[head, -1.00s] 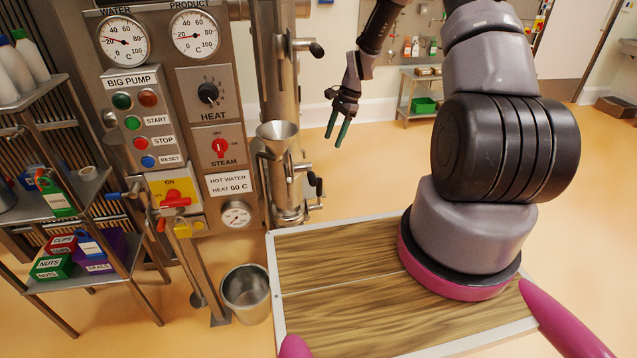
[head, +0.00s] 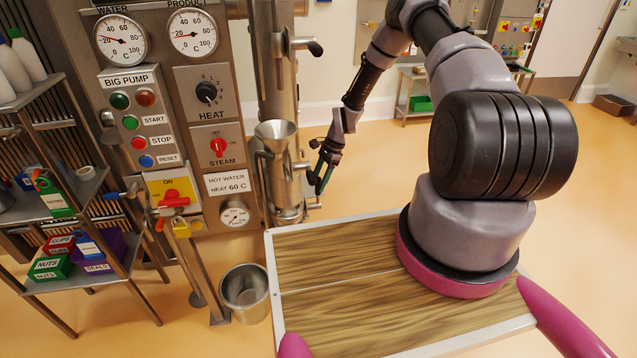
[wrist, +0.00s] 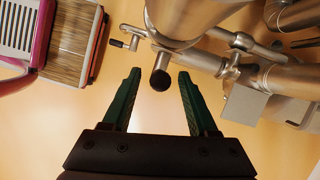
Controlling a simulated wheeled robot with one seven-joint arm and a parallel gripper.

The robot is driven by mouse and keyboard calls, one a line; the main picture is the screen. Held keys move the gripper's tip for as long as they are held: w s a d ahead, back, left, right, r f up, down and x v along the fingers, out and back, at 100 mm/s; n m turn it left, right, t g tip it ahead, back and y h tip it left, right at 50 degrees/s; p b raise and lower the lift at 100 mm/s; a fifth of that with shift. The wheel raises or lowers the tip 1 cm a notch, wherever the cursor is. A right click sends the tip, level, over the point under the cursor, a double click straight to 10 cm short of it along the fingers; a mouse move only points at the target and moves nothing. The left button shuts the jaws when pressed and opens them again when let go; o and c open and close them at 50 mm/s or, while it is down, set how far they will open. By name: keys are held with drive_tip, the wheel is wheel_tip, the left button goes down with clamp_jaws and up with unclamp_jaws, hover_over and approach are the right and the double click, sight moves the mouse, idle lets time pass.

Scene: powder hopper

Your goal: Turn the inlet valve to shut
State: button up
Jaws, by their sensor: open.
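My gripper (head: 319,188) is beside the lower part of the steel hopper column (head: 286,195), right of the funnel (head: 276,135). In the wrist view its two green fingers (wrist: 160,75) are spread apart. A black-ended steel valve handle (wrist: 160,79) shows between the fingertips, with no finger seen touching it; its depth between them is hard to tell. A second, smaller black-tipped lever (wrist: 117,43) sticks out to the left from the pipework. No label shows which handle is the inlet valve. In the head view my gripper partly covers the lower handles.
Steel pipes and a clamp (wrist: 233,70) lie close right of the fingers in the wrist view. An upper black-tipped handle (head: 315,47) juts from the column. The control panel (head: 205,125) and a steel bucket (head: 245,292) stand left.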

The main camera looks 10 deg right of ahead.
drive_tip(key=shift+a+f, duration=0.15)
drive_tip(key=shift+f, duration=0.25)
clamp_jaws()
idle(1.2)
